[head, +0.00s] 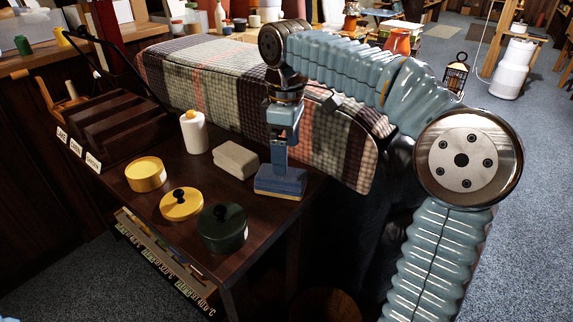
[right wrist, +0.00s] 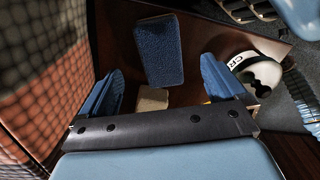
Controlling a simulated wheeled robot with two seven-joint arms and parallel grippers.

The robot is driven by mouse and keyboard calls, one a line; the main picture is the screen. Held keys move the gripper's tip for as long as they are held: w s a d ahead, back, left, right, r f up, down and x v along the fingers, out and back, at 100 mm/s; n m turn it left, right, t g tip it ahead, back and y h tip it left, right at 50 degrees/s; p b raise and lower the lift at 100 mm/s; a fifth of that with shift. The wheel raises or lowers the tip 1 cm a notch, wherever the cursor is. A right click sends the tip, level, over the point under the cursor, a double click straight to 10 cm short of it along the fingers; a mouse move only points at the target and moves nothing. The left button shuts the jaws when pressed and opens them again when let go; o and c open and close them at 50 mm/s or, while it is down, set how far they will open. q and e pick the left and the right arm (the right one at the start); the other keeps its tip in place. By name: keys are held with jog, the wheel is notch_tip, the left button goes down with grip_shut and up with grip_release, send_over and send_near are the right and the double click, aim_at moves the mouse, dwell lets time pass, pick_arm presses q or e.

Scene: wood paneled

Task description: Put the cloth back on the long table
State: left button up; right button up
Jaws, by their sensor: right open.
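Two folded, cloth-like blocks lie on a dark wooden table (head: 255,222): a blue one (head: 280,183) at its right side and a beige one (head: 236,160) beside it. I cannot tell for certain which is the cloth. The right wrist view also shows the blue block (right wrist: 162,50) and the beige block (right wrist: 152,99). My right gripper (head: 281,163) points down right over the blue block. Its fingers (right wrist: 163,72) are open, with the blue block showing between and beyond them; contact cannot be told. My left gripper is out of view.
A white bottle (head: 194,134), yellow tin (head: 146,174), yellow lid (head: 181,204) and dark green pot (head: 222,228) stand on the table. A dark rack (head: 115,125) is at its left. A plaid padded board (head: 215,75) runs behind. Blue carpet (head: 525,130) is free at right.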

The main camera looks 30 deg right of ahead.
notch_tip(320, 180, up, 4)
jog(key=shift+r+p, duration=0.1)
jog(key=shift+p, duration=0.2)
